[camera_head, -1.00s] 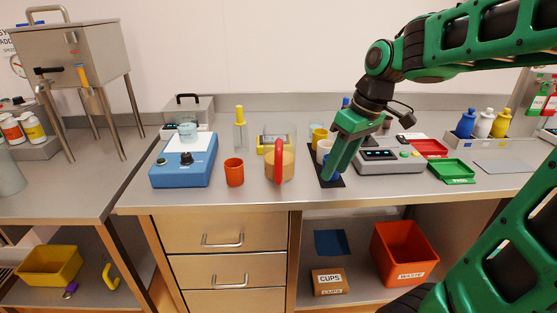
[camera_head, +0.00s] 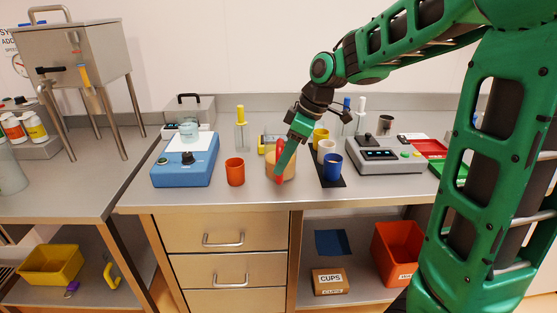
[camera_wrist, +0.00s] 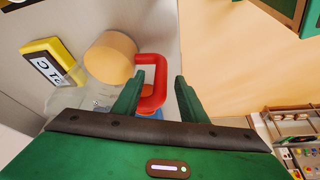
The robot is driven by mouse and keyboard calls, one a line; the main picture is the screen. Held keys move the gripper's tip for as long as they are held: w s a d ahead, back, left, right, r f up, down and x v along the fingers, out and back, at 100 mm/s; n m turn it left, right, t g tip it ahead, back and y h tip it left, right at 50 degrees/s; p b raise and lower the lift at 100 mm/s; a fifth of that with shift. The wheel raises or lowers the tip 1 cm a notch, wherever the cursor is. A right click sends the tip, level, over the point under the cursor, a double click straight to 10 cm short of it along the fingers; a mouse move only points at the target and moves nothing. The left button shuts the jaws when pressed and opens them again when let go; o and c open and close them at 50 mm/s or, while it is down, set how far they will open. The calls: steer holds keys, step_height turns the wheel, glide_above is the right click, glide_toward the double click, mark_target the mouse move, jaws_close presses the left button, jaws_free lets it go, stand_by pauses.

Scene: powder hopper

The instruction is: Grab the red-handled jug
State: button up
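The red-handled jug (camera_head: 287,171) is a clear jug with tan contents, standing on the steel counter. Its red handle (camera_head: 279,173) faces the front. In the wrist view the tan contents (camera_wrist: 110,58) show at upper left and the red handle (camera_wrist: 151,58) sticks out between my fingertips. My gripper (camera_head: 281,163) is at the jug's handle and partly hides the jug in the head view. In the wrist view my gripper (camera_wrist: 159,77) is open, one finger on each side of the handle. The left finger is close to the handle; a gap shows on the right. Contact cannot be told.
An orange cup (camera_head: 235,172) stands left of the jug, and a blue-based device (camera_head: 184,171) is further left. White, yellow and blue cups (camera_head: 333,167) stand on a dark mat at right.

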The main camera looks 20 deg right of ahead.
steer(key=shift+x, duration=1.9)
jaws_close()
steer(key=shift+r, duration=0.15)
